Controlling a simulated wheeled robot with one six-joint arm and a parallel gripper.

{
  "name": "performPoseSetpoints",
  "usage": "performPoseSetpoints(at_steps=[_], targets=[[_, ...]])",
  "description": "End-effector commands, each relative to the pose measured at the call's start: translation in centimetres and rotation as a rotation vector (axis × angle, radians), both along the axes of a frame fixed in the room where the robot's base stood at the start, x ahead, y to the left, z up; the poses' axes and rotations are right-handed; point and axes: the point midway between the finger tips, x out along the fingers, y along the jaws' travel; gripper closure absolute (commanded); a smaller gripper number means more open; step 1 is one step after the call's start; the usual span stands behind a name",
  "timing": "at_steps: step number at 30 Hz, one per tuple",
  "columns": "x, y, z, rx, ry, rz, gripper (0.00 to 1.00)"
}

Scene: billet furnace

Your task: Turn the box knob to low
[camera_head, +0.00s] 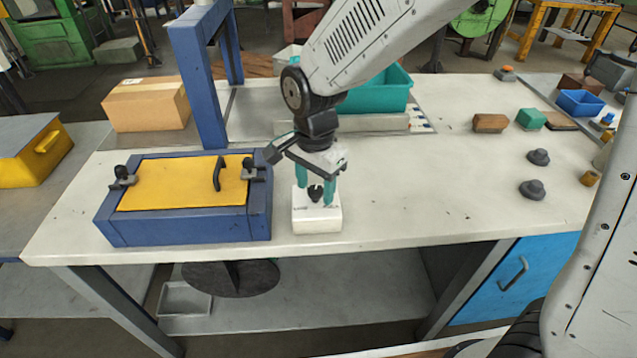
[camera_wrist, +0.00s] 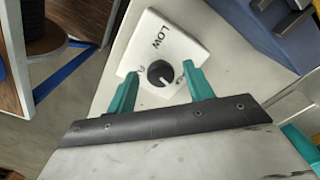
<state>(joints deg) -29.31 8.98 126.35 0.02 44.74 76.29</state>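A white box (camera_head: 317,221) stands on the light workbench, right of the blue-framed case. A round black knob (camera_head: 315,193) sits on its top. In the wrist view the knob (camera_wrist: 160,73) is near the middle of the white box face (camera_wrist: 183,42), with the word LOW printed above it. Other lettering beside the fingers is partly hidden. A small pale mark on the knob seems to point to the lower right, away from LOW. My gripper (camera_head: 315,202) points down over the box. Its teal fingers (camera_wrist: 160,70) are open, one on each side of the knob, with visible gaps.
The blue case (camera_head: 190,229) with a yellow lid stands close on the left. A teal bin (camera_head: 385,90) and a cardboard box (camera_head: 146,104) are behind. Dark grey knobbed pieces (camera_head: 532,189) lie to the right. The bench between them and the white box is clear.

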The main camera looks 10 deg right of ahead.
Motion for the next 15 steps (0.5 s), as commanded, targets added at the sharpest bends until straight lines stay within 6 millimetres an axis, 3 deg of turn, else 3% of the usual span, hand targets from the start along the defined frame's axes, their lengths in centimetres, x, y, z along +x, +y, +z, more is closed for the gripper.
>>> performPoseSetpoints(at_steps=[5, 15], targets=[[0.1, 0.0, 0.6, 0.001, -0.002, 0.0, 0.48], [0.0, 0.0, 6.0, 0.002, -0.004, 0.0, 0.48]])
